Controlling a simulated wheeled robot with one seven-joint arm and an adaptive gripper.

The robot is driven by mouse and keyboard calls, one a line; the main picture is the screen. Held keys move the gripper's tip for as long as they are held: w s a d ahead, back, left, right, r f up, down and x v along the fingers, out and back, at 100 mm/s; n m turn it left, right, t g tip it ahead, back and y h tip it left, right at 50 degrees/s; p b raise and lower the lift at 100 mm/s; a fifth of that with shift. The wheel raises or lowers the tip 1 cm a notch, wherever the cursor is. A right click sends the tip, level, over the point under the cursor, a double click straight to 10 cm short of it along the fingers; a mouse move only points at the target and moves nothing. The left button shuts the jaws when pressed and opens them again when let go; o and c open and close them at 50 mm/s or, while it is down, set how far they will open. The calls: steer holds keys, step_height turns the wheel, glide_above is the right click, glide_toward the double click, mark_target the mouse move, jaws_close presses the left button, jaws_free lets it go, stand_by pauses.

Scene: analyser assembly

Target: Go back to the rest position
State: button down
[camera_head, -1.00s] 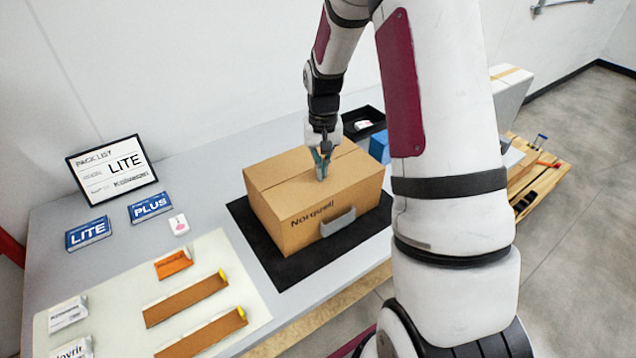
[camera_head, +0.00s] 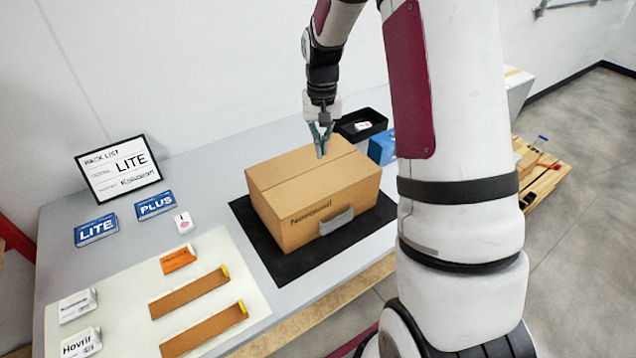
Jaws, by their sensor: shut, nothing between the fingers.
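My gripper (camera_head: 320,154) hangs at the end of my arm, pointing down, just above the top of a closed cardboard box (camera_head: 290,222). Its fingers are together with nothing between them. It looks a little clear of the lid, though the exact gap is hard to judge. The box stands on a black mat (camera_head: 262,250) on the grey table (camera_head: 205,160), with a grey handle on its front side. My arm's large white links cover the right part of the view.
A pack list sign (camera_head: 119,170) reading LITE, blue LITE (camera_head: 96,230) and PLUS (camera_head: 155,205) packs, and an orange pack (camera_head: 178,259) are at the left. Brown trays (camera_head: 190,292) lie in front on a pale mat. A black bin (camera_head: 361,124) and blue box (camera_head: 382,147) are behind the box.

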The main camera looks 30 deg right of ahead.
stand_by(0.4)
steer(key=s+a+r+n+t, duration=0.2)
steer(key=s+a+r, duration=0.4)
steer(key=s+r, duration=0.3)
steer(key=s+a+r+n+t, duration=0.2)
steer(key=s+a+r, duration=0.45)
steer(key=r, duration=0.45)
steer(key=s+a+n+t, duration=0.1)
steer(key=s+a, duration=0.2)
steer(key=s, duration=0.7)
steer(key=shift+r+n+t, duration=0.3)
steer(key=shift+r, duration=0.05)
